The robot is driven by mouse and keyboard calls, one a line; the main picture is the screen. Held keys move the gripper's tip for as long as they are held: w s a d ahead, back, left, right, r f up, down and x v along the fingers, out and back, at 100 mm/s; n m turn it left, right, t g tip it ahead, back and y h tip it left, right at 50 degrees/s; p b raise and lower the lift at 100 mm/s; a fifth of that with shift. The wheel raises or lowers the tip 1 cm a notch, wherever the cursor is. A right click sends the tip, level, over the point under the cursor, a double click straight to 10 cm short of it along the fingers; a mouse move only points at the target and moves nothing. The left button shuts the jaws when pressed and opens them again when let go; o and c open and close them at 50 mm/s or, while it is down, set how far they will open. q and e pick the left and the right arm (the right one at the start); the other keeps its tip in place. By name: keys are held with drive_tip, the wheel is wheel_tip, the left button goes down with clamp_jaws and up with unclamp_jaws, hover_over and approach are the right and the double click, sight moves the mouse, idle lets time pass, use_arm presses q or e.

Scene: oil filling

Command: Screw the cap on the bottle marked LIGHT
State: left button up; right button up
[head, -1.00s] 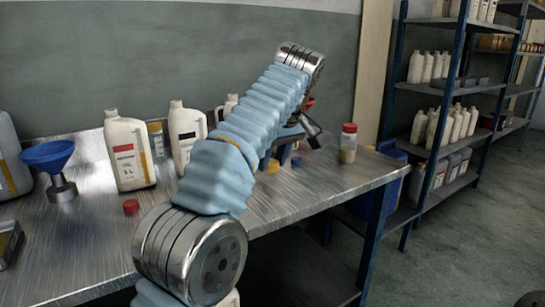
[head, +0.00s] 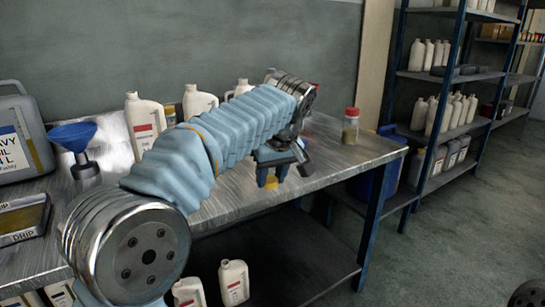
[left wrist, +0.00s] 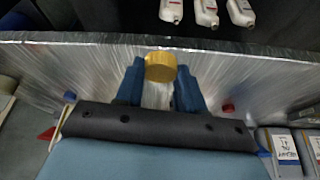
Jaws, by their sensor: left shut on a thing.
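My left gripper (head: 280,172) is above the workbench in the head view, its arm crossing in front of the bottles. In the left wrist view its blue fingers (left wrist: 159,82) are shut on a yellow cap (left wrist: 160,67). The cap's edge also shows below the fingers in the head view (head: 271,183). White bottles stand at the back of the bench: one with a red-banded label (head: 144,122), one behind my arm (head: 199,102) and one mostly hidden (head: 241,88). I cannot read LIGHT on any of them. My right gripper is not in view.
A blue funnel (head: 74,134), a heavy oil can (head: 18,140) and a drip tray (head: 22,218) are at left. A red-lidded jar (head: 350,127) stands at right. The wrist view shows a red cap (left wrist: 228,108) and a blue cap (left wrist: 70,96). White bottles (head: 234,283) stand below.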

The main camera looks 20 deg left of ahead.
use_arm(q)
drive_tip(key=s+f+m+h, duration=0.1)
drive_tip(key=s+f+m, duration=0.1)
drive_tip(key=f, duration=0.9)
drive_tip(key=s+a+f+m+h, duration=0.1)
drive_tip(key=f+m, duration=0.2)
drive_tip(key=f, duration=0.7)
drive_tip(key=s+f+m+t+h, duration=0.1)
drive_tip(key=s+f+m, duration=0.1)
drive_tip(key=f, duration=0.9)
drive_tip(key=shift+s+a+f+m, duration=0.25)
drive_tip(key=shift+s+f+m, duration=0.1)
drive_tip(key=shift+m, duration=0.25)
